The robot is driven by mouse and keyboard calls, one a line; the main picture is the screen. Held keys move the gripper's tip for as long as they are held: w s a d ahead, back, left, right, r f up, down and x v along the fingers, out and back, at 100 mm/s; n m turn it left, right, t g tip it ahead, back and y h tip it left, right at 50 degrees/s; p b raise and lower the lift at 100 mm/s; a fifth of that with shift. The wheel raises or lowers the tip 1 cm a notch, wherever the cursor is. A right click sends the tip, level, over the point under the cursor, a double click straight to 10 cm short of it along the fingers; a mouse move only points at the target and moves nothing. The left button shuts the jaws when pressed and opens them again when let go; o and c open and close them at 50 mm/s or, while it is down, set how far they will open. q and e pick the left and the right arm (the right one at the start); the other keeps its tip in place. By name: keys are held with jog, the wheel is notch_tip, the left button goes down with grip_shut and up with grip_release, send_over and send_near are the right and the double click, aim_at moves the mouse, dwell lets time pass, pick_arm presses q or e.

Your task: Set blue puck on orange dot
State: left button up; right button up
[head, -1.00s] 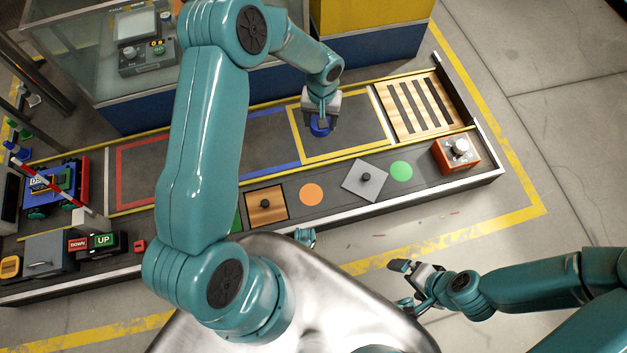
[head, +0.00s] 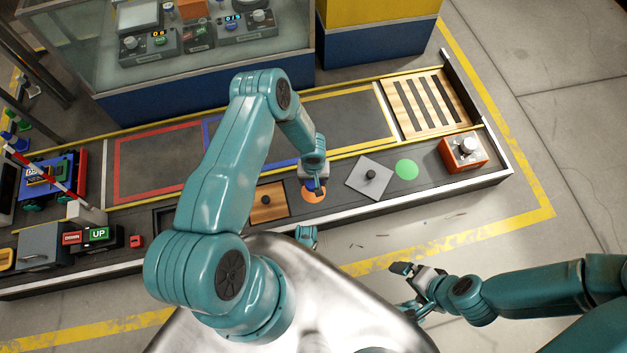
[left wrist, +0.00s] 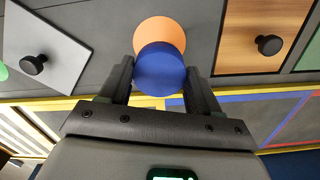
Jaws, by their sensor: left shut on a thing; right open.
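The blue puck (left wrist: 160,70) is between the two fingers of my left gripper (left wrist: 160,88) in the left wrist view, and the gripper is shut on it. The orange dot (left wrist: 160,32) shows beyond the puck, partly covered by it. In the head view my left gripper (head: 318,190) is over the orange dot (head: 309,194) on the bench's front strip and hides the puck. I cannot tell whether the puck touches the surface. My right gripper (head: 412,285) is open and empty, off the bench at the lower right.
A wooden plate with a black knob (head: 268,202) lies left of the dot, and a grey plate with a knob (head: 370,175) lies right. Further right are a green dot (head: 407,169) and an orange box with a dial (head: 463,150). A yellow rail runs behind.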

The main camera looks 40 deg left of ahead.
pick_arm(q)
jog(key=shift+f+b, duration=1.2)
jog(key=shift+f, duration=1.85)
jog(key=shift+f, duration=0.2)
jog(key=o, duration=1.1)
notch_tip(320, 180, up, 12)
jog(key=p, duration=0.5)
jog(key=s+d+r+m+h, duration=0.1)
jog(key=s+d+r, duration=0.3)
jog(key=d, duration=0.1)
jog(key=s+d+r+m+h, duration=0.1)
jog(key=s+d+r+m, duration=0.1)
jog(key=s+d+r, duration=0.2)
jog(key=s+d+r+m+h, duration=0.2)
jog(key=s+d+r, duration=0.3)
jog(key=s+r, duration=0.1)
jog(key=shift+s+d+r, duration=0.1)
jog(key=shift+s+d, duration=0.15)
jog(key=shift+d, duration=0.1)
